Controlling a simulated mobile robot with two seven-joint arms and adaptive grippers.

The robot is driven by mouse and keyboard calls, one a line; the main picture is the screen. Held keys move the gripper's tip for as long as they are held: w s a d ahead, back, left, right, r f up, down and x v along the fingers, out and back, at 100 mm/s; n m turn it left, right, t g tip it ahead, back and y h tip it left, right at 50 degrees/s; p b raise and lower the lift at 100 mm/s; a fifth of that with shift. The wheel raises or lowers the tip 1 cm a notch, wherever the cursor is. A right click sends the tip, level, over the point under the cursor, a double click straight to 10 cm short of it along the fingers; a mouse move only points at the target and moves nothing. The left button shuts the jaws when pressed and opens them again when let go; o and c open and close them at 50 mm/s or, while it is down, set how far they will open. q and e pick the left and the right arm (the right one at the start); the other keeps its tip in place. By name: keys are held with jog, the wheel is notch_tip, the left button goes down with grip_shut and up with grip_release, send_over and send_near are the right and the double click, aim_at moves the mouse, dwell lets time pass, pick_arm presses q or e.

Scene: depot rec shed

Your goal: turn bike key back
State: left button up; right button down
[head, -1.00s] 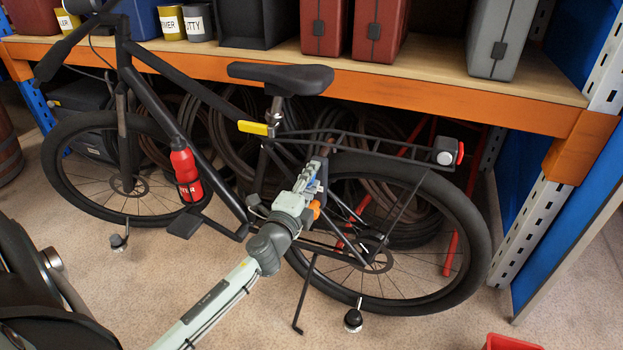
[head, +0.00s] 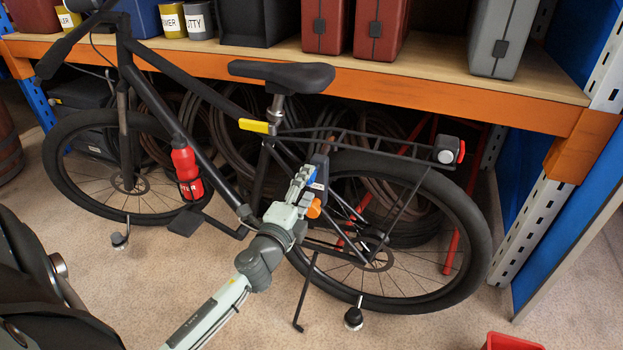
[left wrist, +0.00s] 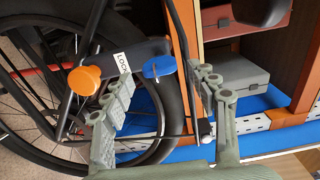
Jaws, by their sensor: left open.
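The bike lock (head: 321,172) is a dark case mounted near the bicycle's rear wheel. In the left wrist view the lock (left wrist: 143,52) shows a white LOCK label, an orange knob (left wrist: 84,80) on the left and a blue key (left wrist: 158,67) on the right. My left gripper (left wrist: 164,82) is open, with one finger on each side of the blue key and a gap to both. In the head view the left gripper (head: 300,180) is at the lock and partly covers it; the orange knob (head: 314,208) shows beside it. My right gripper is out of view.
The black bicycle (head: 345,305) stands before an orange-edged workbench (head: 450,100) with cases and cans on it. A red bottle (head: 185,165) sits on the frame. Coiled hoses lie under the bench. A red bin (head: 510,343) is at the lower right.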

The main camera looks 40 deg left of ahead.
pick_arm(q)
jog(key=v, duration=0.8)
